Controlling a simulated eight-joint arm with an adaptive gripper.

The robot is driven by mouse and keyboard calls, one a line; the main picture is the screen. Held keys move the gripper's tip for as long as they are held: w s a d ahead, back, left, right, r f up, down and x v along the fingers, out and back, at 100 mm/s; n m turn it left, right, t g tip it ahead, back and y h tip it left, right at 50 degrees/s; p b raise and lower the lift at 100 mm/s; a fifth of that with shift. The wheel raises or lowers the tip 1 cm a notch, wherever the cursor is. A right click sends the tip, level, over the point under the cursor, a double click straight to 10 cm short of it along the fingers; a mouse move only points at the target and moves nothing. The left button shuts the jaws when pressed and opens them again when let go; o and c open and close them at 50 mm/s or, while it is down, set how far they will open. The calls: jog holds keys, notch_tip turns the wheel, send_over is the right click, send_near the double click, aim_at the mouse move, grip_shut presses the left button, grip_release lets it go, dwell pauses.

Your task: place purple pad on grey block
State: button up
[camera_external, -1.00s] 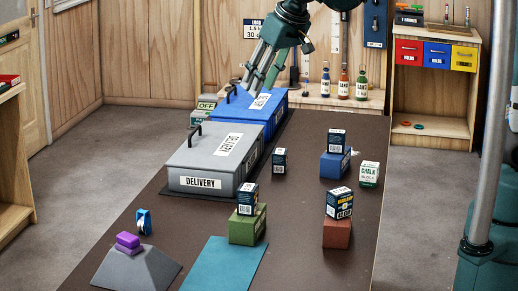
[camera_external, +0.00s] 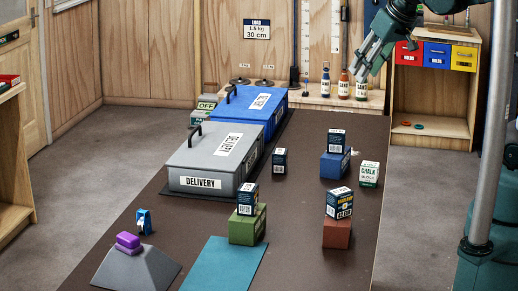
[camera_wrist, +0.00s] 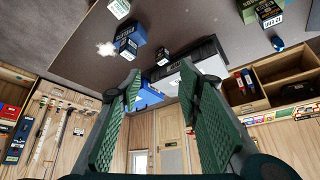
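The purple pad (camera_external: 128,240) rests on top of the grey block (camera_external: 137,270), a sloped shape at the front left of the dark table in the external view. My gripper (camera_external: 364,68) is at the upper right, high above the far end of the table and far from the pad. In the wrist view its two green fingers (camera_wrist: 160,85) stand wide apart with nothing between them, so it is open and empty. I cannot pick out the pad or the grey block in the wrist view.
A grey delivery case (camera_external: 215,160) and a blue case (camera_external: 255,108) stand at the back left of the table (camera_external: 300,210). Small boxes stand on a green block (camera_external: 248,225), a blue block (camera_external: 336,165) and a red block (camera_external: 337,233). A teal mat (camera_external: 224,265) lies in front.

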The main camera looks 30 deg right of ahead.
jog(key=s+d+f+m+h, duration=0.1)
jog(key=s+d+f, duration=0.2)
jog(key=s+d, duration=0.5)
jog(key=d, duration=0.3)
jog(key=shift+s+f+t, duration=0.35)
jog(key=shift+s+t, duration=0.05)
